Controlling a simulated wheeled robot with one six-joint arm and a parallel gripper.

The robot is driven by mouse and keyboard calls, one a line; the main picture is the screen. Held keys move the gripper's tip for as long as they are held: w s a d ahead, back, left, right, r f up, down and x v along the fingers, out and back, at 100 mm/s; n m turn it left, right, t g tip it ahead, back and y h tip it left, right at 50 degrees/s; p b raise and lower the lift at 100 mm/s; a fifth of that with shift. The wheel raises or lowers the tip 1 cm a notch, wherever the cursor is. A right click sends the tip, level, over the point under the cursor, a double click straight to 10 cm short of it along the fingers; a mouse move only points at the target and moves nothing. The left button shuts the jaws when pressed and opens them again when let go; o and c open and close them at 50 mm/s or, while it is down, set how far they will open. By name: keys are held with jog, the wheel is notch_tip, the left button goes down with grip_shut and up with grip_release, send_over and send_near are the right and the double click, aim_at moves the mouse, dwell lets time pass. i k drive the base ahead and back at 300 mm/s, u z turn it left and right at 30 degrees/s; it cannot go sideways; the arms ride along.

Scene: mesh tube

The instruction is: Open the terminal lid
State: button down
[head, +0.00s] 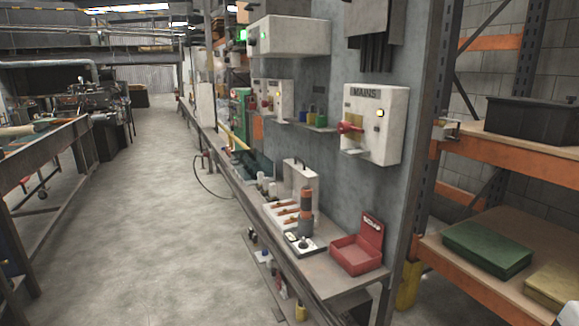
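A white box (276,219) with copper-brown parts in it sits on the narrow bench along the grey wall panel. A pale upright panel (301,173) stands at its back; it looks like a raised lid, but I cannot tell whether it is hinged to this box. An orange and dark grey cylinder (306,211) stands in front of its right side and hides part of it. No part is clearly marked as the terminal lid.
A red open box (358,254) sits at the bench's near end. The MAINS box (375,125) with a red handle hangs above. Several padlocks (312,115) sit on a small shelf. An orange rack (480,262) stands right. The floor (160,220) left is clear.

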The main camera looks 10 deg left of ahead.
aim_at(297, 176)
jog(key=z, duration=0.05)
jog(key=k, duration=0.85)
jog(key=u, duration=1)
jog(key=i, duration=1.3)
jog(key=z, duration=0.65)
jog(key=i, duration=1.1)
jog(key=z, duration=0.25)
